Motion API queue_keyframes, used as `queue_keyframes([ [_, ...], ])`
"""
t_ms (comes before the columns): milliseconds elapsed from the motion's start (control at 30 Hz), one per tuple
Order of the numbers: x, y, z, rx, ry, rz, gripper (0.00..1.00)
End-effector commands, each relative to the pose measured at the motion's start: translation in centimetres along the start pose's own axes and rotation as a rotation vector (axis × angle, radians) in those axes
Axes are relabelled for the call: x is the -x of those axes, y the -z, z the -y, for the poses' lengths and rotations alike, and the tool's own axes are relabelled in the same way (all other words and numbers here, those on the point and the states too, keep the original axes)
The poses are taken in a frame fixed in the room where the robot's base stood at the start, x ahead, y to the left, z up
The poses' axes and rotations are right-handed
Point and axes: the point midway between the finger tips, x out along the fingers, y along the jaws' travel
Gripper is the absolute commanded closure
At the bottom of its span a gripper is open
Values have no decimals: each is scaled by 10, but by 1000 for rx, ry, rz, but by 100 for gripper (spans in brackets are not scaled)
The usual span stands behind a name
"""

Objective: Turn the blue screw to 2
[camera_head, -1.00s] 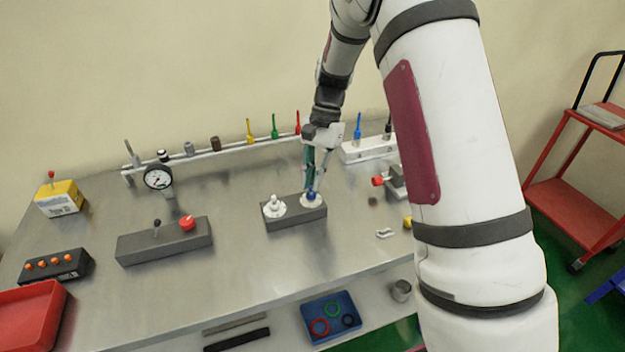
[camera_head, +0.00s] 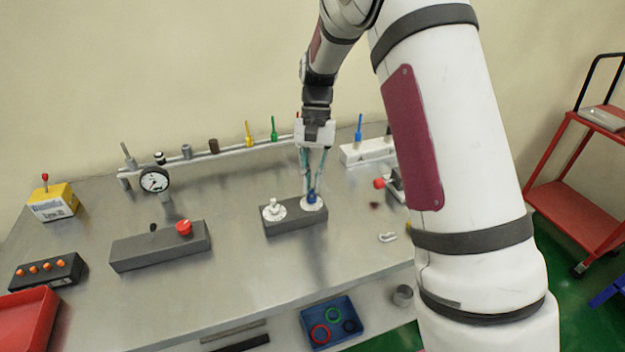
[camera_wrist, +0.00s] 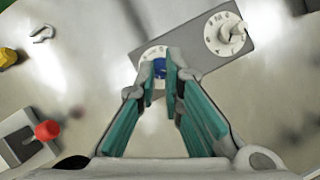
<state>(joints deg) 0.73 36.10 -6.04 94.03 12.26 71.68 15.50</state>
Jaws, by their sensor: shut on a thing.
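The blue screw (camera_head: 311,196) stands on a white dial (camera_head: 318,206) at the right end of a dark grey block (camera_head: 295,220) on the bench. My gripper (camera_head: 311,187) points down from above with its teal fingers on either side of the screw, shut on it. In the wrist view the blue screw (camera_wrist: 159,68) shows between the fingertips (camera_wrist: 163,76). The fingers cover part of its dial, and I cannot read which mark the screw points to. A second, white screw (camera_head: 273,208) stands on its own marked dial at the block's left end; it also shows in the wrist view (camera_wrist: 226,33).
A grey block with a red button (camera_head: 184,227) and a pressure gauge (camera_head: 155,180) stand to the left. A rail of coloured tools runs behind. A white block (camera_head: 366,152) and a red-knobbed device (camera_head: 380,183) are to the right. The bench in front is mostly clear.

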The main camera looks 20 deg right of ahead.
Motion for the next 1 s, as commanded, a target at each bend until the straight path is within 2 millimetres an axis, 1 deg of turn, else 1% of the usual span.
queue_keyframes([
  [133, 2, 1, 2, 1, 5, -7, 100],
  [167, 2, 1, 2, 1, 5, -7, 84],
  [200, 2, 1, 2, 1, 5, -7, 75],
  [233, 2, 1, 2, 1, 5, -6, 70],
  [533, 1, 0, 1, -1, 2, -3, 70],
  [667, 9, 0, 1, -1, 3, -3, 70],
  [767, 23, 1, 1, -1, 4, -5, 70],
  [1000, 72, 1, 1, -1, 4, -7, 70],
])
